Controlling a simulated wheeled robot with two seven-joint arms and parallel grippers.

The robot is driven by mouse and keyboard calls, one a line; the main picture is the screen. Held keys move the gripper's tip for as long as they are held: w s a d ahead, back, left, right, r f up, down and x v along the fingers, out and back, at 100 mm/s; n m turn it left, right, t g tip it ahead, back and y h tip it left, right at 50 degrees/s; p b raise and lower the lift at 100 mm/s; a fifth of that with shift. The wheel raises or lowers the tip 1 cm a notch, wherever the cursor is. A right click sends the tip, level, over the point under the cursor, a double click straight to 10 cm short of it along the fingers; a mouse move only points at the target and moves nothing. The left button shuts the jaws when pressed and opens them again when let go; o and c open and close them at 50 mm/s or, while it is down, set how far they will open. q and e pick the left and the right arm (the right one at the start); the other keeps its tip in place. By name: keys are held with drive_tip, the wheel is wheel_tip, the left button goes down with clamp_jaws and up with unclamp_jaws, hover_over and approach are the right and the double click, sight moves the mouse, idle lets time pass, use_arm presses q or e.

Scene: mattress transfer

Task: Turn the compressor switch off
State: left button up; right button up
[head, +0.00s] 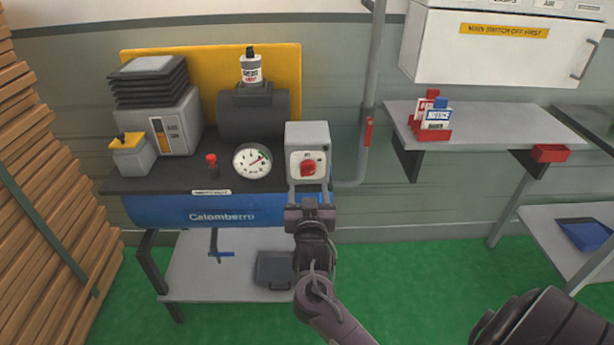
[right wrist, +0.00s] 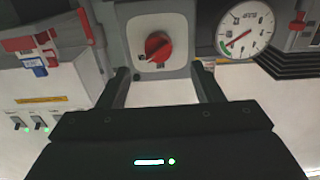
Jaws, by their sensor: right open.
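The compressor has a blue tank (head: 222,211) with a dark top plate and stands at the left of the head view. Its switch is a red rotary knob (head: 308,168) on a white plate of a grey box (head: 307,133). In the right wrist view, which is upside down, the knob (right wrist: 157,46) shows whole, its handle slanted. My right gripper (head: 309,190) is just below and in front of the switch box. Its jaws (right wrist: 162,76) are open and empty, one on each side of the knob in the picture, apart from it. My left gripper is not in view.
A pressure gauge (head: 252,161) and a small red-topped valve (head: 212,162) are left of the switch. A grey pipe (head: 367,90) runs up the wall at its right. A shelf (head: 470,122) holds a red card holder (head: 431,132). Stacked wood (head: 40,190) stands far left.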

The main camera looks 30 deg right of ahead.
sight(308, 174)
drive_tip(key=x, duration=0.6)
drive_tip(key=shift+w+d+p, duration=0.1)
drive_tip(key=shift+d+p, duration=0.1)
drive_tip(key=shift+p, duration=0.15)
drive_tip(key=shift+w+d, duration=0.2)
drive_tip(key=shift+w, duration=0.15)
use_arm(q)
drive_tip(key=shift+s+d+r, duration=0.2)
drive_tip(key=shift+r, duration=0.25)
use_arm(e)
drive_tip(key=shift+f, duration=0.1)
drive_tip(key=shift+c, duration=0.3)
drive_tip(key=c, duration=0.9)
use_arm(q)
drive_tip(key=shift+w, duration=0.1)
